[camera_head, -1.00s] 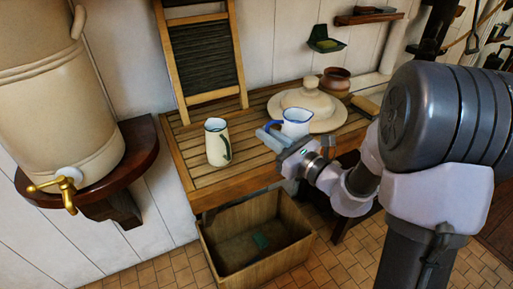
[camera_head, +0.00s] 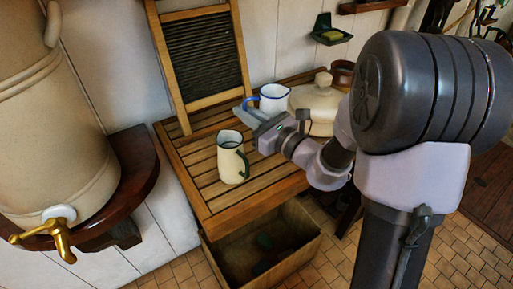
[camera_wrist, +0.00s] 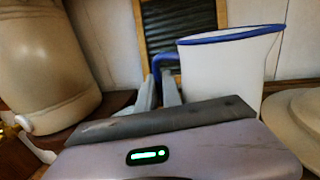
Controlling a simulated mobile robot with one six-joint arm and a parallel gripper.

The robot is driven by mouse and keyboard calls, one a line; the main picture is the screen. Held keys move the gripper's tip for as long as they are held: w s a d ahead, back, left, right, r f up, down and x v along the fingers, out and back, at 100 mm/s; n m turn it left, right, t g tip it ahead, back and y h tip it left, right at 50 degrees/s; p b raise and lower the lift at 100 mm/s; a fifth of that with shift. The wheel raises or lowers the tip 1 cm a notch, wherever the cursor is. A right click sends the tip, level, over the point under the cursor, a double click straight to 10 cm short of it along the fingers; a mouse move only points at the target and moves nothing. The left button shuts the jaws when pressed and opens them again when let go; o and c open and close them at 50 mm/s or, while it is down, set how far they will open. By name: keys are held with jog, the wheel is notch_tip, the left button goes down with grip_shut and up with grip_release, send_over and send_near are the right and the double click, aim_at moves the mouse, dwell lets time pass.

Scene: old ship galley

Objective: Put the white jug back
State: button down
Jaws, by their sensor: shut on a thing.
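The white jug (camera_head: 273,99) with a blue rim and blue handle is upright over the back of the slatted wooden table, just left of a lidded cream dish. In the wrist view the white jug (camera_wrist: 226,75) fills the upper right, its blue handle between my finger pads. My gripper (camera_head: 251,110) is shut on the handle, on the jug's left side; the fingers also show in the wrist view (camera_wrist: 160,92). Whether the jug's base touches the table is hidden. A second, cream jug (camera_head: 230,160) with a dark green rim and handle stands nearer the front.
The slatted table (camera_head: 205,185) has bare room at its left and front. A washboard (camera_head: 197,52) leans on the wall behind. The lidded dish (camera_head: 318,105) is close right of the held jug. A wooden crate (camera_head: 290,240) is below; a large tapped urn (camera_head: 55,110) stands left.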

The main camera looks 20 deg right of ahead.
jog(key=f+b, duration=0.1)
jog(key=f, duration=0.2)
jog(key=f+b, duration=0.1)
jog(key=f, duration=0.2)
jog(key=f+b, duration=0.2)
jog(key=f, duration=0.1)
jog(key=shift+s+d+f, duration=0.15)
jog(key=shift+s, duration=0.1)
jog(key=shift+f, duration=0.2)
jog(key=c, duration=1.8)
grip_release()
jog(key=shift+r, duration=0.1)
jog(key=shift+r, duration=0.1)
jog(key=v, duration=1.2)
jog(key=shift+d+r, duration=0.1)
